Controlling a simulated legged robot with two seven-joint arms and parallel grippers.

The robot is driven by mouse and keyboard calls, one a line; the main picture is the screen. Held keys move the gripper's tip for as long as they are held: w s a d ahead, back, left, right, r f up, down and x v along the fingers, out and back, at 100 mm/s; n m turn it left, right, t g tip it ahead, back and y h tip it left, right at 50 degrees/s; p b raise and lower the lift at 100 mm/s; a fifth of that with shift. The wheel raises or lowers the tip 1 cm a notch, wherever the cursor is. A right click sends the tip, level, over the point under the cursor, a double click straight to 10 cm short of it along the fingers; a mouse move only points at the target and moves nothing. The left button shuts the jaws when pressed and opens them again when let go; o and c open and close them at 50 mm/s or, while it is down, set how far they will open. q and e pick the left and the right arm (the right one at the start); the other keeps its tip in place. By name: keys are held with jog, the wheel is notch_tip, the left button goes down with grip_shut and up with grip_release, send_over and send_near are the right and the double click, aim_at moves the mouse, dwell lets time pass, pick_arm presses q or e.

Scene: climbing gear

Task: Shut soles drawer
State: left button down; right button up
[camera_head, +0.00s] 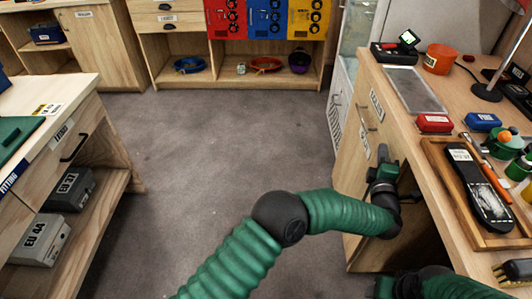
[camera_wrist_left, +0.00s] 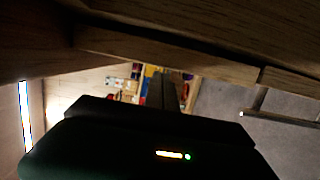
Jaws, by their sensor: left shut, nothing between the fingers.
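The wooden workbench on the right has front panels with a bar handle (camera_head: 363,118) and small labels too blurred to read. I cannot tell which panel is the soles drawer or how far out it stands. My left gripper (camera_head: 384,166) is shut and empty, close beside the bench front by the dark open space under the top. In the left wrist view the gripper (camera_wrist_left: 166,92) points away beneath a wooden edge (camera_wrist_left: 170,58); contact is not clear. A dark end of my right arm (camera_head: 400,286) shows at the bottom edge; its fingers cannot be made out.
The right bench top holds a wooden tray (camera_head: 436,165) with a black sole, a red box (camera_head: 434,123) and an orange bowl (camera_head: 440,58). A left bench has a drawer handle (camera_head: 73,148) and grey boxes (camera_head: 42,240). The grey floor (camera_head: 210,140) between is clear.

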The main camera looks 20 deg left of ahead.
pick_arm(q)
jog(key=shift+w+d, duration=0.25)
jog(key=shift+d, duration=0.6)
jog(key=shift+d+r, duration=0.1)
jog(key=shift+r, duration=0.05)
jog(key=shift+d+r, duration=0.1)
